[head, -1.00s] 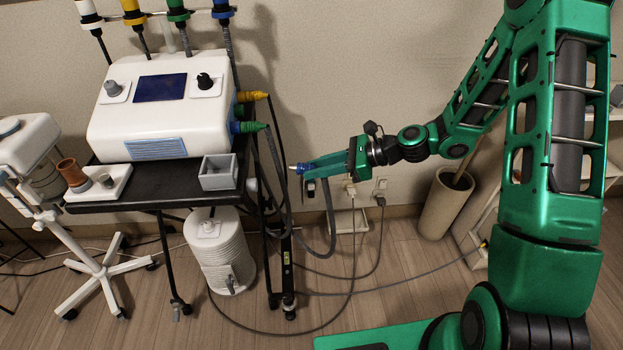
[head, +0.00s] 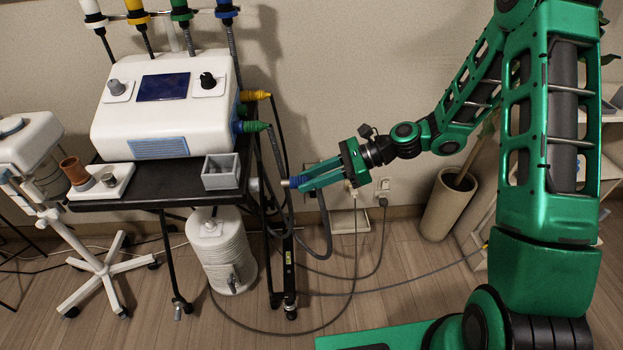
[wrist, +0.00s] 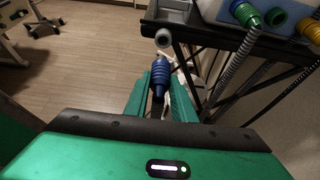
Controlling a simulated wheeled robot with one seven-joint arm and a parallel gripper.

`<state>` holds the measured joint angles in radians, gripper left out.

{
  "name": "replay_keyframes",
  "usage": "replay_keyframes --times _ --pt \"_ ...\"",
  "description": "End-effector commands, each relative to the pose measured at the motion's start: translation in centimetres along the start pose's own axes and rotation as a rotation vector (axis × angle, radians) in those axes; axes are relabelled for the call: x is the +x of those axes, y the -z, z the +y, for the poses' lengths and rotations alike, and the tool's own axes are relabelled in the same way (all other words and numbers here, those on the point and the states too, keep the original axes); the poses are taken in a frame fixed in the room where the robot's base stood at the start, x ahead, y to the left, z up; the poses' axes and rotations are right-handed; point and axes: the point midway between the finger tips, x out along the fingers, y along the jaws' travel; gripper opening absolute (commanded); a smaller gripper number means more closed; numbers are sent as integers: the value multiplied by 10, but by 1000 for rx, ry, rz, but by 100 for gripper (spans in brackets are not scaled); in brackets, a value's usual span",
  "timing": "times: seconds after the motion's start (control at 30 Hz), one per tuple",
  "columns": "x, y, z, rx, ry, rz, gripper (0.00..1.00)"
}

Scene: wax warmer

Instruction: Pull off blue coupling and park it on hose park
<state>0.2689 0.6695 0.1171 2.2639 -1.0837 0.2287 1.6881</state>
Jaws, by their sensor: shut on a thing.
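The blue coupling (head: 293,181) is between the fingers of my gripper (head: 303,181), to the right of the black cart. In the wrist view the ribbed blue coupling (wrist: 160,75) sits between the green fingertips (wrist: 162,88), its pale nose pointing away from me. A short grey round stub (head: 254,185) sticks out at the cart's right edge, level with the coupling. It also shows just beyond the coupling in the wrist view (wrist: 163,38) and may be the hose park. The coupling appears apart from it. A grey hose hangs below the coupling.
The white machine (head: 165,110) stands on the cart, with green (head: 255,126) and yellow (head: 260,95) couplings on its right side. A grey open box (head: 221,172) sits near the cart's right edge. Hoses hang beside the cart's legs. A wall lies behind.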

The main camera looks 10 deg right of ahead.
Motion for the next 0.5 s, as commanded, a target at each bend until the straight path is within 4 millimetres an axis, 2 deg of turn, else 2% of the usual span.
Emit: replay_keyframes --times 0.5 --pt "30 -14 0 0 0 0 0"
